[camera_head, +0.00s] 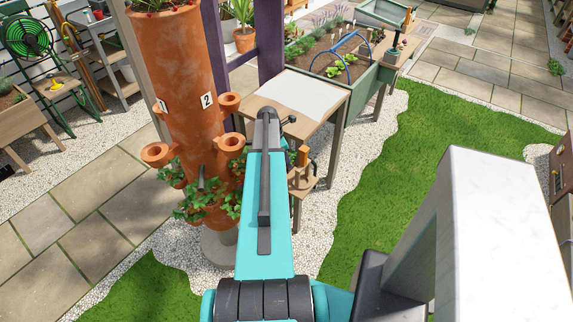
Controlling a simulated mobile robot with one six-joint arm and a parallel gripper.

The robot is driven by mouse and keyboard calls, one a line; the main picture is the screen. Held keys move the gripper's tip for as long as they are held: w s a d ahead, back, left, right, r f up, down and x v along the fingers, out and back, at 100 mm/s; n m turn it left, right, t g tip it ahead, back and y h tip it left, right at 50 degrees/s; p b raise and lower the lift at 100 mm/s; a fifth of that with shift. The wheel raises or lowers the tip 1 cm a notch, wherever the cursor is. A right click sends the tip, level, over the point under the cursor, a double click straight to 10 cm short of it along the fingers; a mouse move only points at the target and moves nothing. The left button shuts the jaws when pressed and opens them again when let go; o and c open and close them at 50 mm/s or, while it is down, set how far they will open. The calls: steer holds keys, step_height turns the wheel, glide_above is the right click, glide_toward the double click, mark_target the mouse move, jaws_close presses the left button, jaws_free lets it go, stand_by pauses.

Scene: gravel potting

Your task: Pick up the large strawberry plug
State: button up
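A tall terracotta planter tower (182,70) stands left of centre, with side pockets and labels 1 and 2. The left pocket (156,152) and the upper right pocket (229,101) look empty. Leafy green strawberry plants (190,203) grow from the lower pockets. I cannot pick out a separate large strawberry plug. My teal arm reaches up the middle of the picture and covers part of the tower's right side and the area behind. I cannot make out my gripper's fingertips; the arm's end is hidden.
A potting table (343,92) with a pale top stands right of the tower. A small wooden shelf (303,183) holds an orange-handled item (303,155). A green raised bed (370,80) is behind. Open grass (425,130) lies to the right, paving (60,230) to the left.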

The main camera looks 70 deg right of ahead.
steer(key=c, duration=0.4)
steer(key=shift+c, duration=0.2)
steer(key=shift+r, duration=0.15)
step_height(320, 180, up, 9)
steer(key=shift+r+b, duration=0.1)
steer(key=shift+b, duration=0.8)
steer(key=shift+r, duration=0.25)
steer(key=shift+r, duration=0.15)
